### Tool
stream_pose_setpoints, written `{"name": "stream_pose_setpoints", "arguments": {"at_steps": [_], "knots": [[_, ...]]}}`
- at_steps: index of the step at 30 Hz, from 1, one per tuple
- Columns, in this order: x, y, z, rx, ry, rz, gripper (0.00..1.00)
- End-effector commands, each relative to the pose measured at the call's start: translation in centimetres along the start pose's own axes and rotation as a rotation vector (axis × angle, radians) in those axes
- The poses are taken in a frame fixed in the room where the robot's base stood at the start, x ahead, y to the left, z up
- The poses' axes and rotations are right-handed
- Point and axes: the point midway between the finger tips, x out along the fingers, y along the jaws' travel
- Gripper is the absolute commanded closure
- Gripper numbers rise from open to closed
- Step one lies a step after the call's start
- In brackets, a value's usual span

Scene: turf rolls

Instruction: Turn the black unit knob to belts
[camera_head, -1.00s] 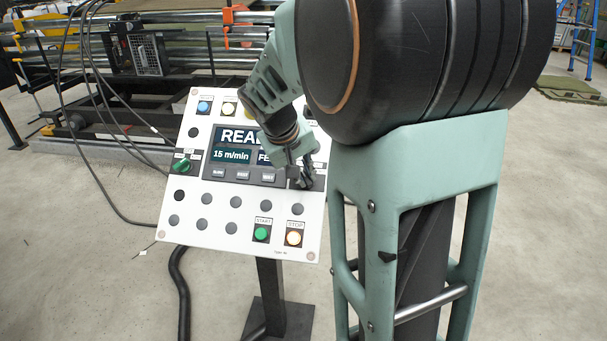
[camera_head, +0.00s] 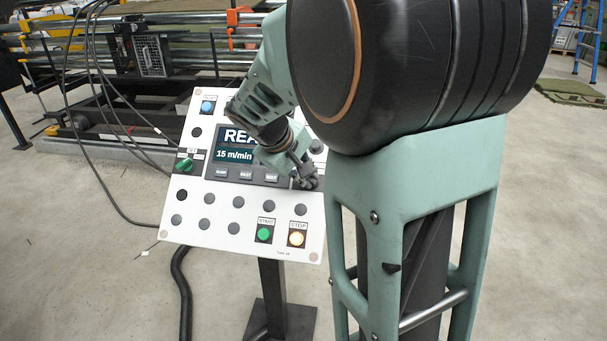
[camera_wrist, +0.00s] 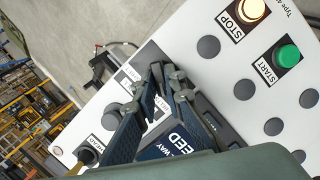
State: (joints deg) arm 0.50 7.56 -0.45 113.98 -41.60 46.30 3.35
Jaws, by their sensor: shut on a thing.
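The white control panel (camera_head: 200,228) stands tilted on a post, with a display (camera_head: 235,148) in its middle. My gripper (camera_head: 306,182) is at the panel's right side, beside the display, with its fingers down at the panel. In the wrist view my gripper's fingertips (camera_wrist: 167,76) are close together, shut on the black unit knob, which is mostly hidden between and behind them. White labels (camera_wrist: 131,77) lie beside the fingers, partly covered. The knob's pointing direction cannot be made out.
A green knob (camera_head: 185,165) is at the panel's left edge. The green START button (camera_head: 264,234) and lit STOP button (camera_head: 297,239) are below my gripper; START (camera_wrist: 288,56) and STOP (camera_wrist: 250,10) also show in the wrist view. Machinery with rails and cables stands behind.

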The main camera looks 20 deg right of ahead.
Motion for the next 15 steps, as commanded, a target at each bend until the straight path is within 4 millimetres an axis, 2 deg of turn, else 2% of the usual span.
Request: {"name": "stream_pose_setpoints", "arguments": {"at_steps": [1, 7, 8, 9, 12, 15], "knots": [[0.44, -0.30, 0.48, -0.003, -0.014, -0.005, 1.00], [0.45, -0.29, 0.50, -0.002, -0.014, -0.005, 1.00], [0.45, -0.29, 0.51, -0.002, -0.014, -0.005, 0.87], [0.45, -0.29, 0.50, -0.002, -0.014, -0.005, 0.82], [0.44, -0.26, 0.48, -0.001, -0.013, -0.005, 0.72], [0.40, -0.21, 0.45, -0.001, -0.012, -0.004, 0.72]]}}
